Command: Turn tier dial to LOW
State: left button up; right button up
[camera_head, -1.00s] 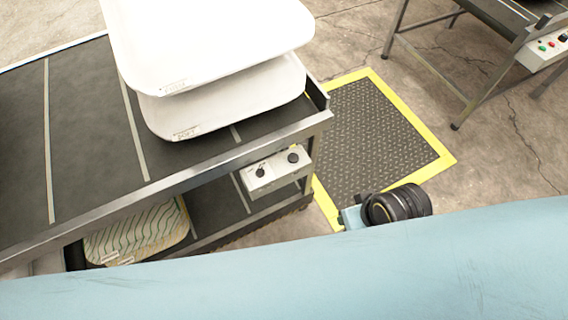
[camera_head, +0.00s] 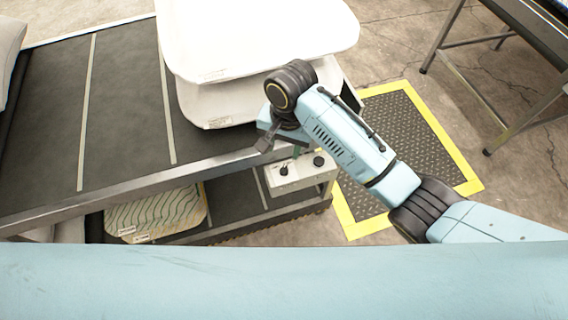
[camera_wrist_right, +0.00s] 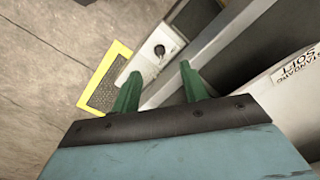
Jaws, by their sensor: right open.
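The grey-white control box (camera_head: 300,181) with two black dials hangs on the front of the two-level rack; its markings are too small to read. The left dial (camera_head: 284,170) and right dial (camera_head: 318,161) both show in the head view. My right gripper is just above the box in the head view, its fingers mostly hidden by the wrist. In the right wrist view, its green fingers (camera_wrist_right: 158,73) are apart with nothing between them. One dial (camera_wrist_right: 160,50) shows just beyond them, apart from the fingertips. My left gripper is out of view.
White pillows (camera_head: 255,40) lie stacked on the rack's upper deck (camera_head: 125,110), close to my right wrist. A striped pillow (camera_head: 155,212) lies on the lower level. A yellow-edged floor mat (camera_head: 415,135) and another metal table (camera_head: 530,30) are to the right.

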jog(key=w, duration=0.2)
jog(key=b, duration=0.2)
send_over(284, 168)
jog(key=shift+m+h, duration=0.4)
notch_tip(284, 168, down, 8)
jog(key=shift+r, duration=0.25)
notch_tip(284, 168, down, 4)
jog(key=shift+r+b, duration=0.1)
jog(key=shift+b, duration=0.7)
jog(key=shift+f, duration=0.55)
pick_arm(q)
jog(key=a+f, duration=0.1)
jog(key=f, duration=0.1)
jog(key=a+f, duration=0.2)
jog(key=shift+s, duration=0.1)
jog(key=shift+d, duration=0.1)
